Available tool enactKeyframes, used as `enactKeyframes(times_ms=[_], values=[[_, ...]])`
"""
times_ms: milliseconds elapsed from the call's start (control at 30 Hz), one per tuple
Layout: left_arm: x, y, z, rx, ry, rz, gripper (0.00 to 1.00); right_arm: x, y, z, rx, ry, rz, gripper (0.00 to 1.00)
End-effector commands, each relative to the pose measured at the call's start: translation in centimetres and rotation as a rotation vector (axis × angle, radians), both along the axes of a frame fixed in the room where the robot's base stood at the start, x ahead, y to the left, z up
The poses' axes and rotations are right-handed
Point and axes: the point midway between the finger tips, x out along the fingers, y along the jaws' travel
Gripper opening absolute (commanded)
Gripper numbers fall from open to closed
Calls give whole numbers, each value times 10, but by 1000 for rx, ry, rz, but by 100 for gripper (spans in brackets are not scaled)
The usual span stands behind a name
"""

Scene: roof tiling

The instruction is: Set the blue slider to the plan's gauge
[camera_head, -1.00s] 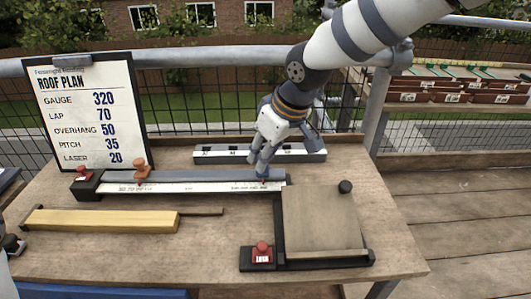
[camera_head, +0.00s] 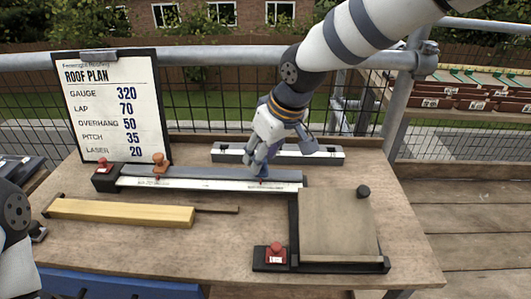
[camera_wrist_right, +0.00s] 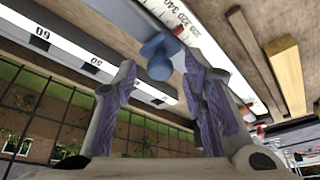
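The blue slider (camera_wrist_right: 158,58) shows in the right wrist view as a rounded blue knob beside a white scale strip (camera_wrist_right: 205,50). A small red pointer (camera_wrist_right: 178,31) is near printed numbers, one reading 340; the exact setting is unclear. My right gripper (camera_wrist_right: 163,82) is open, its two purple-padded fingers on either side of the knob with some gap. In the head view my right gripper (camera_head: 262,160) is over the right part of the gauge rail (camera_head: 215,173), mostly hiding the slider. The plan board (camera_head: 112,105) reads gauge 320.
An orange knob (camera_head: 160,161) and a red button (camera_head: 102,165) are at the rail's left end. A second scale bar (camera_head: 325,155) lies behind. A yellow wooden batten (camera_head: 125,212), a tile in a frame (camera_head: 335,222) and another red button (camera_head: 275,252) lie in front.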

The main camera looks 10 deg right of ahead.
Motion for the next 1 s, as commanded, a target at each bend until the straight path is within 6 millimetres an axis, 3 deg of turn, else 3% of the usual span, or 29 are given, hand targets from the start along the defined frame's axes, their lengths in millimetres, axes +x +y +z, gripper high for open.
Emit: enactKeyframes(times_ms=[300, 700, 833, 1000], values=[[0, 0, 0, 0, 0, 0, 40, -2, -1, 5, 1, -1, -1, 41], [0, 0, 0, 0, -1, 0, 40, -34, -19, 94, 1, -3, 0, 41], [0, 0, 0, 0, 0, 0, 40, -39, -22, 108, 0, -1, 0, 41], [0, 0, 0, 0, 0, 0, 40, -41, -22, 111, 0, 1, 0, 41]])
